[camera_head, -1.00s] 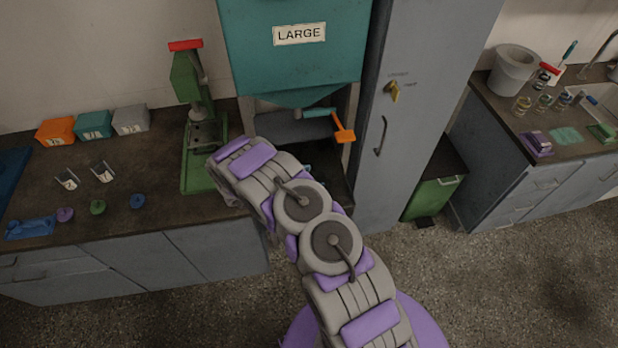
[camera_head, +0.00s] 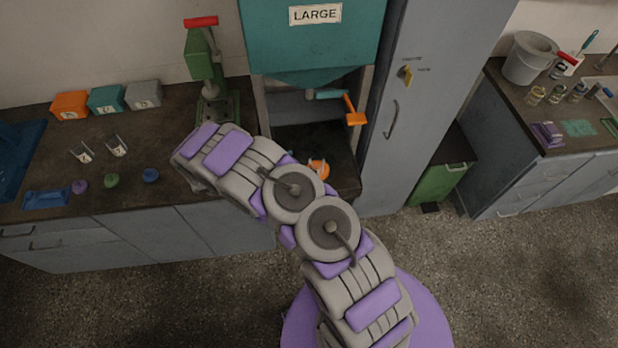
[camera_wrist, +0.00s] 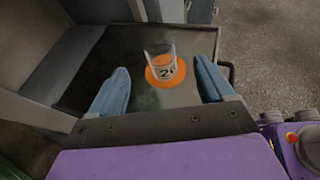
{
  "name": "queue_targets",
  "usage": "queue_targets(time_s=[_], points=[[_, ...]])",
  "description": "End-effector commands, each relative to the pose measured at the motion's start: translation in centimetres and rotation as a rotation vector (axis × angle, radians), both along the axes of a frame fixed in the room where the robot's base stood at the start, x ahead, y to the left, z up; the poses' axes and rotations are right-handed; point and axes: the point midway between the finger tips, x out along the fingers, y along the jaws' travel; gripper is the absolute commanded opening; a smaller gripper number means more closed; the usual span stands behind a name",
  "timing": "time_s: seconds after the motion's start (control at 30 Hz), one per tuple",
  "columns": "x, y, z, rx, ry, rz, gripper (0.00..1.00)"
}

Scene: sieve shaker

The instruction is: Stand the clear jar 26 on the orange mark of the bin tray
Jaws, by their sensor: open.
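The clear jar (camera_wrist: 160,60), labelled 26, stands upright on the orange mark (camera_wrist: 166,82) of the dark bin tray (camera_wrist: 105,55) in the wrist view. The mark shows all around the jar's foot. My gripper (camera_wrist: 165,92) is open, with one blue finger on each side of the jar and apart from it. In the head view the orange mark (camera_head: 319,168) shows beside my arm on the bin tray (camera_head: 345,150); the jar is too small there to make out clearly. My gripper is hidden behind my arm in the head view.
A teal bin marked LARGE (camera_head: 315,45) with an orange-handled lever (camera_head: 355,115) hangs above the tray. A green press (camera_head: 205,75) stands to the left. Two small clear jars (camera_head: 100,148) and coloured lids stand on the left bench. A grey cabinet (camera_head: 415,110) is at the right.

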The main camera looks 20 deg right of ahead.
Motion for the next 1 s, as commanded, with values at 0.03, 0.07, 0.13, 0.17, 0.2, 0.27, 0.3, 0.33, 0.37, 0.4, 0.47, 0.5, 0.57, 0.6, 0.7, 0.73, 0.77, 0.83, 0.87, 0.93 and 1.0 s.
queue_targets(time_s=[0.03, 0.07, 0.13, 0.17, 0.2, 0.27, 0.3, 0.33, 0.37, 0.4, 0.47, 0.5, 0.57, 0.6, 0.7, 0.73, 0.77, 0.83, 0.87, 0.93, 1.0], points=[[-0.1, -0.3, 1.0, 0.003, -0.016, -0.020, 0.81], [-0.2, -0.6, 1.7, 0.004, -0.026, -0.035, 0.81], [-0.7, -1.5, 3.7, 0.011, -0.057, -0.085, 0.81], [-1.0, -1.9, 4.7, 0.016, -0.076, -0.110, 0.81], [-1.3, -2.5, 6.2, 0.025, -0.103, -0.147, 0.81], [-2.2, -3.3, 8.3, 0.038, -0.139, -0.205, 0.81], [-2.9, -3.8, 9.6, 0.047, -0.164, -0.246, 0.81], [-3.5, -4.2, 10.5, 0.054, -0.180, -0.275, 0.81], [-4.0, -4.4, 11.5, 0.063, -0.199, -0.304, 0.81], [-4.7, -4.8, 12.8, 0.075, -0.223, -0.342, 0.81], [-5.8, -5.2, 14.5, 0.094, -0.261, -0.399, 0.81], [-6.7, -5.5, 15.6, 0.105, -0.283, -0.437, 0.81], [-8.1, -5.9, 17.2, 0.126, -0.316, -0.495, 0.81], [-9.0, -6.0, 18.1, 0.142, -0.340, -0.533, 0.81], [-11.4, -6.2, 20.4, 0.182, -0.394, -0.627, 0.81], [-12.2, -6.2, 21.1, 0.194, -0.411, -0.654, 0.81], [-12.9, -6.2, 21.7, 0.207, -0.427, -0.683, 0.81], [-14.6, -6.1, 23.1, 0.240, -0.463, -0.746, 0.81], [-15.4, -6.0, 23.6, 0.255, -0.479, -0.773, 0.81], [-17.2, -5.8, 24.7, 0.288, -0.510, -0.837, 0.81], [-19.0, -5.3, 25.7, 0.325, -0.542, -0.898, 0.81]])
